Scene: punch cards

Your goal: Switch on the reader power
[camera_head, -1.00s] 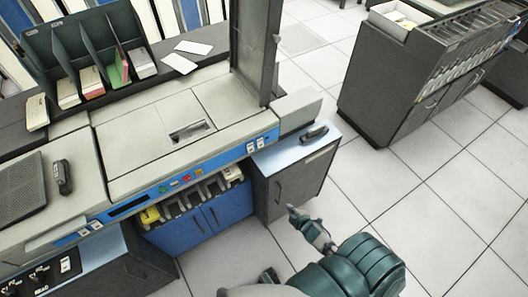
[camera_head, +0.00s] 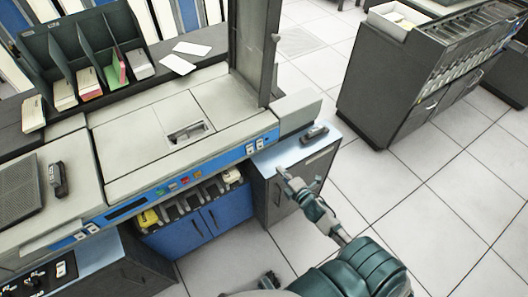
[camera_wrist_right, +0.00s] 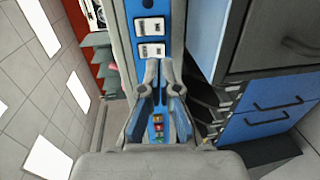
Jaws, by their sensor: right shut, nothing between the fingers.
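The blue control strip (camera_head: 200,172) runs along the front edge of the beige machine (camera_head: 140,141). Two white rocker switches (camera_head: 255,145) sit at its right end, and they also show in the right wrist view (camera_wrist_right: 151,38). Another white pair (camera_head: 86,231) sits at its left end. I cannot read their labels. My right gripper (camera_head: 283,172) is shut and empty, in front of and below the right pair. I cannot identify my left gripper.
Coloured buttons (camera_head: 178,184) lie mid-strip. A blue cabinet (camera_head: 208,217) and a dark cabinet with a blue-grey top (camera_head: 290,152) stand below. A dark panel with a white switch (camera_head: 61,269) is at lower left. Open tiled floor (camera_head: 430,190) lies to the right.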

